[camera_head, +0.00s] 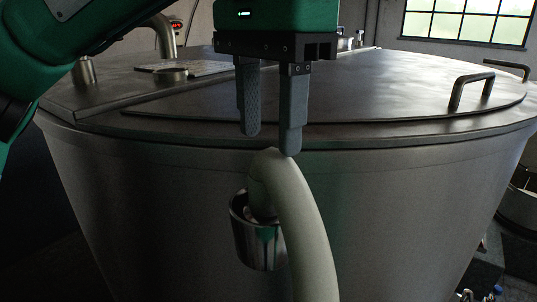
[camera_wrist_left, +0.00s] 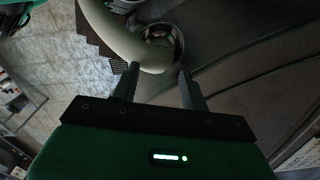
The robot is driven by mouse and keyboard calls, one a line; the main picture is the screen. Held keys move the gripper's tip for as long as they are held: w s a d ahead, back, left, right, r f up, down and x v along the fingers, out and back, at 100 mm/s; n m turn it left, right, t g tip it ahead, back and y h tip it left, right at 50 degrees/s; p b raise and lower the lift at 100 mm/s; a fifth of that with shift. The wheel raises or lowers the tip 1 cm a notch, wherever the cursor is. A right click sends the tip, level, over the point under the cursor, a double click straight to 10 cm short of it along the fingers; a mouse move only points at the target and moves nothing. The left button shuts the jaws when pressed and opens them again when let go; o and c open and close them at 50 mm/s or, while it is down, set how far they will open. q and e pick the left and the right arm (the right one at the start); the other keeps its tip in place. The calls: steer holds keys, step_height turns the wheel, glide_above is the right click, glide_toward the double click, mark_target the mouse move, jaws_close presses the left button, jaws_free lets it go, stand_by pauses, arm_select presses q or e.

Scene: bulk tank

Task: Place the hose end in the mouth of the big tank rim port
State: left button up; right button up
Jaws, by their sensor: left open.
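The pale hose (camera_head: 303,225) rises from the bottom of the head view and bends over at the top. Its end points down into the mouth of the metal rim port (camera_head: 258,248), a short round cup on the front wall of the big tank (camera_head: 160,205). The hose tip is hidden inside the cup. My left gripper (camera_head: 270,143) is open just above the hose bend, its fingers pointing down. In the left wrist view the hose (camera_wrist_left: 112,35) curves to the port (camera_wrist_left: 176,38), beyond the open fingers. My right gripper is not in view.
The tank's flat lid (camera_head: 350,85) lies behind the left gripper, with a raised handle (camera_head: 470,90) at right. A bent metal pipe (camera_head: 160,35) stands at the back left. Some small items sit on the floor at lower right. The tank wall right of the hose is clear.

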arm_select(q)
steer(key=shift+r, duration=2.8)
